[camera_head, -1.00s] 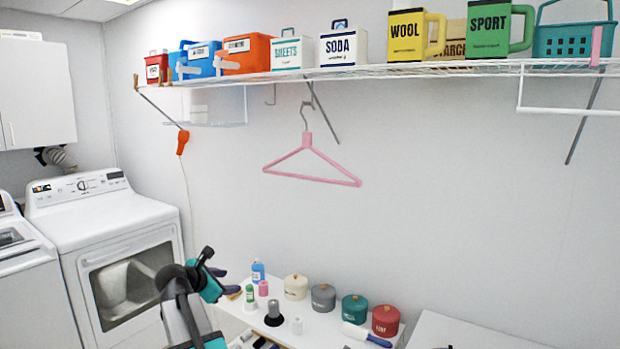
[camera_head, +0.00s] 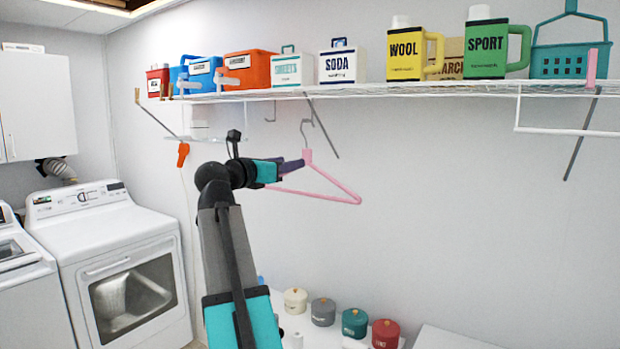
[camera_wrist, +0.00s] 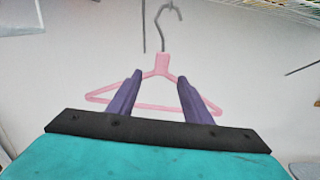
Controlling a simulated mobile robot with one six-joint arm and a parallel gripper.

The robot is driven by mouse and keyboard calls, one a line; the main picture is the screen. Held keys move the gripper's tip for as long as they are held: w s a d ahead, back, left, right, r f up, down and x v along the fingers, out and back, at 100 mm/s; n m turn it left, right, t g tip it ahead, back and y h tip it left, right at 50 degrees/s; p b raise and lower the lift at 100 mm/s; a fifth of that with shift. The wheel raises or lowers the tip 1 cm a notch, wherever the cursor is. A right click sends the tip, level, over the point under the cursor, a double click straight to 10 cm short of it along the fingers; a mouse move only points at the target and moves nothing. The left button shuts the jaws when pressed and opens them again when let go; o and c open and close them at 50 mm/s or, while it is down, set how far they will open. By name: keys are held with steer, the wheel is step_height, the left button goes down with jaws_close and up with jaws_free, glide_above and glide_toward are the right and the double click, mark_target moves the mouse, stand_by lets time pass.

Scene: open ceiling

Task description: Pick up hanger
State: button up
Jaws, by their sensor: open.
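A pink hanger (camera_head: 333,184) with a metal hook hangs in front of the wall, below the wire shelf. My gripper (camera_head: 306,162) is raised to the height of the hanger's neck, and my arm covers the hanger's left part in the head view. In the wrist view the hanger (camera_wrist: 162,64) is straight ahead, its neck between the two purple fingers of my gripper (camera_wrist: 170,80) as seen from there. The fingers are apart and the gripper is open. I cannot tell whether they touch the hanger.
The wire shelf (camera_head: 440,88) above carries boxes and bottles, including a yellow WOOL bottle (camera_head: 408,52). Below is a low white table with several lidded canisters, one of them red (camera_head: 386,334). A dryer (camera_head: 118,268) stands at the left.

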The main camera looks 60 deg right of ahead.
mark_target(306, 157)
steer(key=shift+s+r, duration=0.2)
steer(key=shift+r, duration=0.1)
steer(key=d+p, duration=0.1)
steer(key=d, duration=0.6)
steer(key=shift+d+p, duration=0.3)
steer(key=shift+p, duration=0.05)
steer(key=shift+d, duration=0.55)
steer(key=shift+d+p, duration=0.5)
steer(key=shift+d, duration=0.2)
steer(key=d+p, duration=0.1)
steer(key=d, duration=0.2)
steer(key=shift+d+f, duration=0.15)
steer(key=shift+d, duration=0.2)
